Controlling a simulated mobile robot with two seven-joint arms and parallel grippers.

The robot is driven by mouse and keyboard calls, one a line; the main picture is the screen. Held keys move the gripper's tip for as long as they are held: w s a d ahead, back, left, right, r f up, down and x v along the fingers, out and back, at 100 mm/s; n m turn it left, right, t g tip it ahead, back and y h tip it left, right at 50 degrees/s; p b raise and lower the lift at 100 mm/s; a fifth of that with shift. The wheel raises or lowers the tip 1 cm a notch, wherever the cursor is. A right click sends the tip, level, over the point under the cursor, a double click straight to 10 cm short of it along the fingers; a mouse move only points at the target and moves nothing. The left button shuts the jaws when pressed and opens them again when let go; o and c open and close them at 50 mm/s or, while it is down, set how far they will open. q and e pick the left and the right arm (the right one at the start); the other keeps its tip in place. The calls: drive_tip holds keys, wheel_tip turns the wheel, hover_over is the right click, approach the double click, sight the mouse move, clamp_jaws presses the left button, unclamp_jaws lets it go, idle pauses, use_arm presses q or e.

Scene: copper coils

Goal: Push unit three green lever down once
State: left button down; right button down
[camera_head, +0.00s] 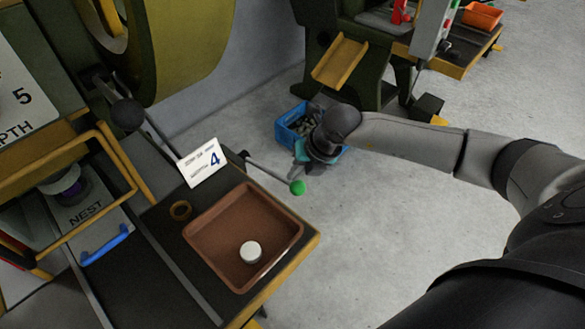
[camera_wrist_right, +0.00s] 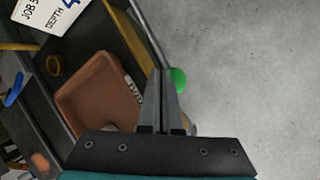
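A lever with a green ball knob (camera_head: 298,187) sticks out from the machine beside the sign marked 4 (camera_head: 202,163). Its rod slopes down to the right. My right gripper (camera_head: 301,153) is above and slightly right of the knob in the head view, pointing down, with its fingertips hard to make out. In the right wrist view its fingers (camera_wrist_right: 162,78) are together and empty, and the green knob (camera_wrist_right: 178,79) shows just right of the tips, partly hidden by them. Contact cannot be told. No unit number is readable. My left gripper is out of view.
A brown tray (camera_head: 206,246) holding a white disc (camera_head: 251,251) sits on the bench below the lever. A brown ring (camera_head: 180,210) lies beside it. A black-knobbed lever (camera_head: 128,113) stands at left. A blue crate (camera_head: 291,128) is on the floor behind my gripper. Floor at right is clear.

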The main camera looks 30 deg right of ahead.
drive_tip(key=shift+w+a+r+p, duration=0.15)
drive_tip(key=shift+w+r+p, duration=0.15)
drive_tip(key=shift+r+p, duration=0.4)
drive_tip(key=shift+w+a+r+p, duration=0.15)
drive_tip(key=shift+w+r+p, duration=0.15)
drive_tip(key=shift+r, duration=0.6)
drive_tip(key=shift+w+r, duration=0.1)
drive_tip(key=shift+r, duration=0.25)
drive_tip(key=r+p, duration=0.1)
drive_tip(key=w+r+p, duration=0.1)
drive_tip(key=r, duration=0.1)
drive_tip(key=r+p, duration=0.1)
drive_tip(key=shift+w+a+r+p, duration=0.3)
drive_tip(key=shift+w+r, duration=0.05)
